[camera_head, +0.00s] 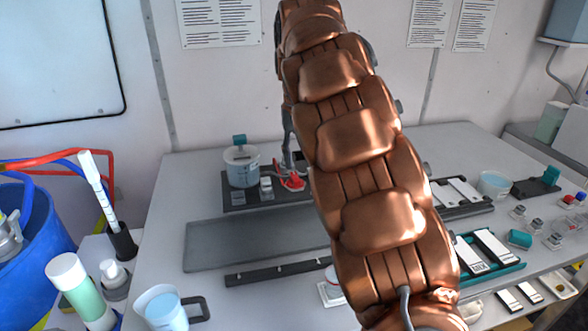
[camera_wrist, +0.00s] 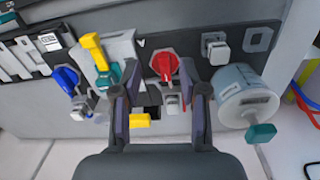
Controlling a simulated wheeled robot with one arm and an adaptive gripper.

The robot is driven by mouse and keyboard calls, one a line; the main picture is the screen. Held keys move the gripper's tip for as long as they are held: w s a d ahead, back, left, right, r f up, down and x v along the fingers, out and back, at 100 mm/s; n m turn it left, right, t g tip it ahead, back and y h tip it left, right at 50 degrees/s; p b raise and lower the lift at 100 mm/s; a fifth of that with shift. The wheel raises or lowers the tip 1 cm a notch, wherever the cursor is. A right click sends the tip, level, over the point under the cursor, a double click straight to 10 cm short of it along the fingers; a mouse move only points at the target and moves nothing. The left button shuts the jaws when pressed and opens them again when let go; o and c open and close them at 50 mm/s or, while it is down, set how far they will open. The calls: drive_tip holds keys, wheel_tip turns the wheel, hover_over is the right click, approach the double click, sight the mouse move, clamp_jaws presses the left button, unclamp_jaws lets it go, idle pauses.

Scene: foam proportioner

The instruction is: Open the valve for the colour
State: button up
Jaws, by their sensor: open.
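Three coloured valve handles show in the wrist view: a blue one (camera_wrist: 66,78) at left, a yellow one (camera_wrist: 95,50) beside it, and a red one (camera_wrist: 165,66) near the middle. The red handle also shows in the head view (camera_head: 291,181), beside my arm. My gripper (camera_wrist: 160,92) is open, with its fingers apart in front of the red valve and nothing visibly held. The red handle lies beyond the fingertips, between their lines; I cannot tell the distance. In the head view my arm hides the other valves.
A clear mixing vessel (camera_wrist: 243,92) with a teal tap (camera_wrist: 261,133) stands right of the gripper; the head view shows it too (camera_head: 241,168). A yellow piece (camera_wrist: 140,120) lies near the left finger. A grey mat (camera_head: 250,245) and a black rail lie in front.

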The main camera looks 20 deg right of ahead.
drive_tip(key=n+p, duration=0.1)
hover_over(295, 175)
drive_tip(key=shift+r, duration=0.1)
drive_tip(key=shift+f+p, duration=0.7)
drive_tip(key=shift+f, duration=3.2)
drive_tip(key=shift+c, duration=0.2)
clamp_jaws()
drive_tip(key=shift+a, duration=0.1)
